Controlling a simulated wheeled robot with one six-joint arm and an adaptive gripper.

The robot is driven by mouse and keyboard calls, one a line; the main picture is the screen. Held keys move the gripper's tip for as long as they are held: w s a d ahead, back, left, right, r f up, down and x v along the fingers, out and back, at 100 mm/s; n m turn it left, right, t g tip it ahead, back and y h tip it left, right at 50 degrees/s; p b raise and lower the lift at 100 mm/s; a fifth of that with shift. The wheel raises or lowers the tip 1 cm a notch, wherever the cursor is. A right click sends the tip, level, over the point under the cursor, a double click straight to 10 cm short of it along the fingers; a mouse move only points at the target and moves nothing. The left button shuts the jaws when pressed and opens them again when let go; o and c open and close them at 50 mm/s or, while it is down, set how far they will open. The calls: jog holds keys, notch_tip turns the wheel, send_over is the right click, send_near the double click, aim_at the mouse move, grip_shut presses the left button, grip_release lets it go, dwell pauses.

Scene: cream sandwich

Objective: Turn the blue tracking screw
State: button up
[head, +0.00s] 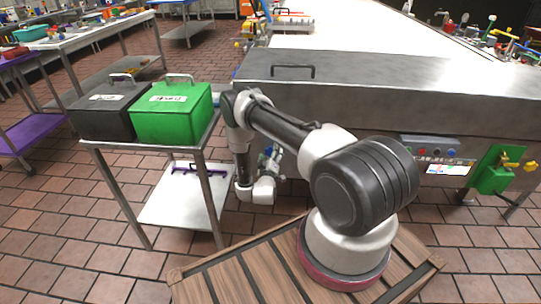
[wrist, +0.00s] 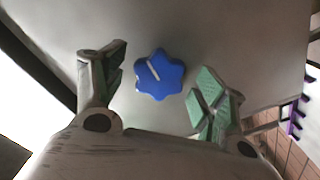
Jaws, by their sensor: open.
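The blue tracking screw (wrist: 160,75) is a lobed blue knob with a pale line across its face, on a grey metal panel (wrist: 225,45) in the wrist view. My gripper (wrist: 162,80) is open, with one green-padded finger on each side of the screw. Gaps show between both fingers and the screw, and nothing is held. In the head view my gripper (head: 271,160) is low beside the left end of the long metal machine (head: 390,95). I cannot make out the screw there.
A metal cart (head: 152,148) with a black box (head: 100,118) and a green box (head: 172,122) stands left of my arm. A purple-handled thing (head: 198,171) lies on its lower shelf. The machine's control panel (head: 430,147) is at right. Tiled floor is clear at lower left.

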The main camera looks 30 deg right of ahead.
jog(key=shift+w+d, duration=0.15)
jog(key=shift+w, duration=0.05)
jog(key=shift+c, duration=0.5)
jog(key=c, duration=0.9)
jog(key=shift+c, duration=0.2)
